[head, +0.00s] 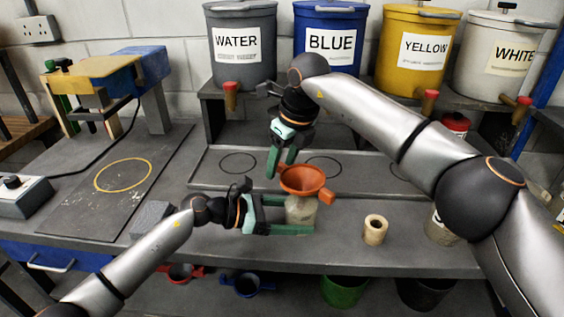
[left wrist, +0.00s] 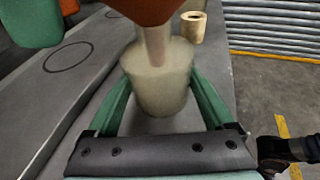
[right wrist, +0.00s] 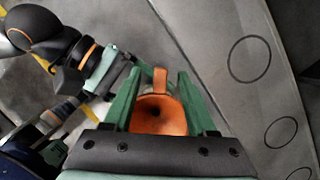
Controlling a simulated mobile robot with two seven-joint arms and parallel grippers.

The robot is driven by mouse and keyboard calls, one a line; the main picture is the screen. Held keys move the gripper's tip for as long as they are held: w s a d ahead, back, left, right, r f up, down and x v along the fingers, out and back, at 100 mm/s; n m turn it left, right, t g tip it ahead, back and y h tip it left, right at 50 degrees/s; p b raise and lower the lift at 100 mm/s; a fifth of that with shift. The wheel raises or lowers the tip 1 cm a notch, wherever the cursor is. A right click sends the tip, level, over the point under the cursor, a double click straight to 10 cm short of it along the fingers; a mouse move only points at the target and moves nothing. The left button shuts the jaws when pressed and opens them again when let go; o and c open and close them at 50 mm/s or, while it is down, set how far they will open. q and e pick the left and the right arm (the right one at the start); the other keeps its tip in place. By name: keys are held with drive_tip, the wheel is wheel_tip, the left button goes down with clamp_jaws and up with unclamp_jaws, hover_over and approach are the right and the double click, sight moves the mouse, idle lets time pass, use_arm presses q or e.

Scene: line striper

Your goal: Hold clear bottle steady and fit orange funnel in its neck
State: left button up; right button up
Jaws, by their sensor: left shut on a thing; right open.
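The clear bottle (head: 301,211) stands upright on the grey bench near its front edge. My left gripper (head: 291,215) is shut around the bottle's body, one finger on each side, as the left wrist view shows with the bottle (left wrist: 160,85) between the fingers. The orange funnel (head: 303,180) sits upright at the bottle's neck, its spout pointing down into the neck in the left wrist view. My right gripper (head: 281,165) is open just above and behind the funnel. In the right wrist view the funnel (right wrist: 158,114) lies between and below its open fingers.
A beige roll (head: 375,229) stands right of the bottle. A grey block (head: 150,218) lies to the left. Labelled drums, including the blue one (head: 330,40), stand on a shelf behind. A shallow tray with marked circles (head: 238,163) lies behind the bottle. Cups hang below the bench.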

drive_tip(key=shift+r, duration=0.1)
drive_tip(key=shift+v, duration=3.95)
use_arm(q)
drive_tip(key=o, duration=0.7)
